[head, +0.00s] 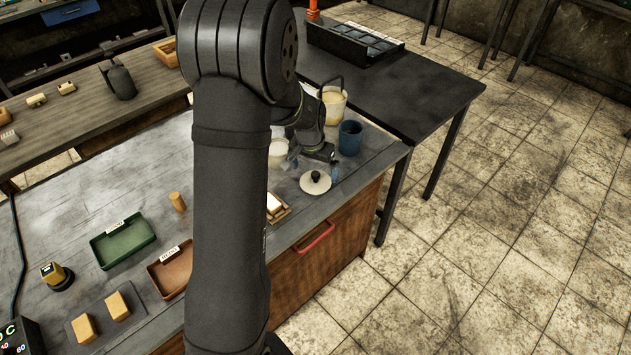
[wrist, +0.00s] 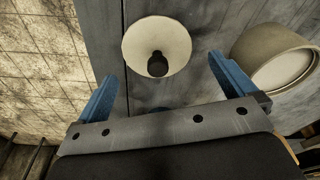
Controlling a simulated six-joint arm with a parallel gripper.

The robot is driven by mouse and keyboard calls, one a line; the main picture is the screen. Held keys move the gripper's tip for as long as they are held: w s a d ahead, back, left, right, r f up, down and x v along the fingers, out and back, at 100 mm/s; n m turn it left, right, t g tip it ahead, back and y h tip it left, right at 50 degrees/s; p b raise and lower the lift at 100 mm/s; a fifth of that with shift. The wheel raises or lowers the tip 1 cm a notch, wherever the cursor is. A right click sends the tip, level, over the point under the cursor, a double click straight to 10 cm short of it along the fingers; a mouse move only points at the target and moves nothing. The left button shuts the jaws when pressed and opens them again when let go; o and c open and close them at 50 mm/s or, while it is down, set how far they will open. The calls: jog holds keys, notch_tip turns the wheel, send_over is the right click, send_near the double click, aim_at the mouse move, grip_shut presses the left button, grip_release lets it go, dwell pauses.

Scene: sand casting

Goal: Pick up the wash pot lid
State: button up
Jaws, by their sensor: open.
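The wash pot lid (head: 315,182) is a pale round disc with a dark knob. It lies on the grey workbench near its right edge in the head view. The lid also shows in the wrist view (wrist: 157,38) at the top middle, with its black knob toward me. My gripper (wrist: 160,82) is open, with its two blue fingers apart and nothing between them. The lid lies just ahead of the fingertips in the wrist view, and the knob lines up roughly with the gap. In the head view my gripper (head: 320,152) is just behind and above the lid.
A blue cup (head: 350,134) and a cream pot (head: 334,105) stand behind the lid. A pale round container (wrist: 275,58) is right of the fingers in the wrist view. A wooden piece (head: 277,208) lies left of the lid. The bench edge is close on the right.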

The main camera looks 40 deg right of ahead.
aim_at(315, 173)
jog(key=f, duration=0.3)
jog(key=shift+d+f, duration=0.3)
jog(key=shift+f, duration=0.1)
jog(key=shift+c, duration=0.4)
jog(key=c, duration=0.8)
jog(key=shift+o, duration=0.2)
jog(key=shift+r, duration=0.15)
